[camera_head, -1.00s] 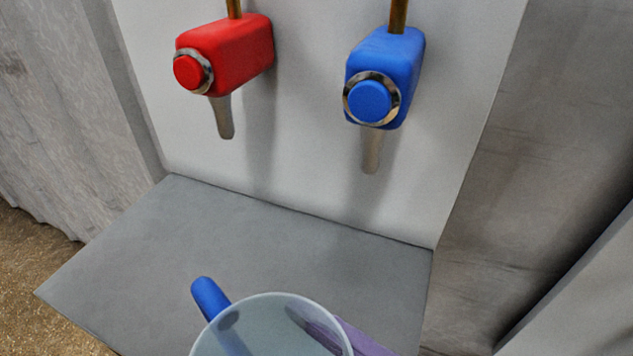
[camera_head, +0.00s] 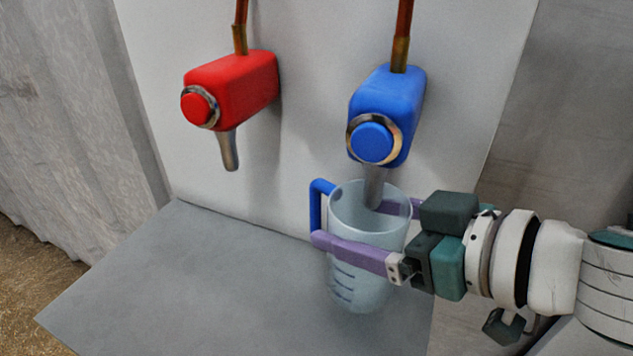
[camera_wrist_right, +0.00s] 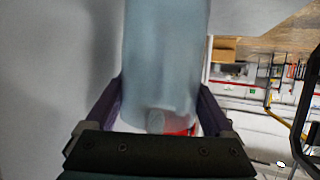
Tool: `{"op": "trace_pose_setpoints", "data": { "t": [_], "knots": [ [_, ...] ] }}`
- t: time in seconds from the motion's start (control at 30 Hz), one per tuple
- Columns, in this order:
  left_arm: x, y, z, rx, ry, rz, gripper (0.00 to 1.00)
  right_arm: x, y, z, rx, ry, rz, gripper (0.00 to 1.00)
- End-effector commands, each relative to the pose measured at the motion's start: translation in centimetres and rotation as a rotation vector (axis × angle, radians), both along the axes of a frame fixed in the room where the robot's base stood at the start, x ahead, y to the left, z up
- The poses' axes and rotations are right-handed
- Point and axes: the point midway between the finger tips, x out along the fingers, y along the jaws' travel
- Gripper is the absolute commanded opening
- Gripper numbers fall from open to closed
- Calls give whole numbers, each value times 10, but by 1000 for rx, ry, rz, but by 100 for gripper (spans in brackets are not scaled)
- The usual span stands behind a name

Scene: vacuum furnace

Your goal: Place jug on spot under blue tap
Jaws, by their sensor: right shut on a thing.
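The jug (camera_head: 358,275) is clear and pale, with dark marks on its side and a blue handle (camera_head: 316,205) on its left. It stands upright under the blue tap (camera_head: 387,115), with the spout (camera_head: 375,185) over its open mouth. My right gripper (camera_head: 360,228) reaches in from the right, its purple fingers shut around the jug's upper body. The jug is at the grey shelf (camera_head: 210,270); I cannot tell whether its base touches. The jug (camera_wrist_right: 163,60) fills the middle of the right wrist view between the fingers. My left gripper is not in view.
A red tap (camera_head: 230,90) is on the white back panel (camera_head: 310,130), left of the blue one. The shelf's left part is clear. In the right wrist view, a room with shelving (camera_wrist_right: 285,75) shows at the right.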

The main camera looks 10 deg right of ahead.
Motion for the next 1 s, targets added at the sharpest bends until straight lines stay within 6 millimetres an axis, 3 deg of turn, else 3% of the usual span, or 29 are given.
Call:
{"op": "trace_pose_setpoints", "data": {
  "t": [0.4, 0.77, 0.8, 0.9, 1.0],
  "knots": [
    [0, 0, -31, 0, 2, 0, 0, 0, 1, -55, 0, 0, 0, 18],
    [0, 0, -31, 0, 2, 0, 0, 3, -1, -57, 0, -1, 0, 18],
    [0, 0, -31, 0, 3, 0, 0, 3, -2, -57, -1, -1, 0, 88],
    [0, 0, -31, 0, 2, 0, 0, 3, -2, -57, -1, -1, 0, 100],
    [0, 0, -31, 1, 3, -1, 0, 2, -2, -57, -1, -1, 0, 100]
  ]
}}
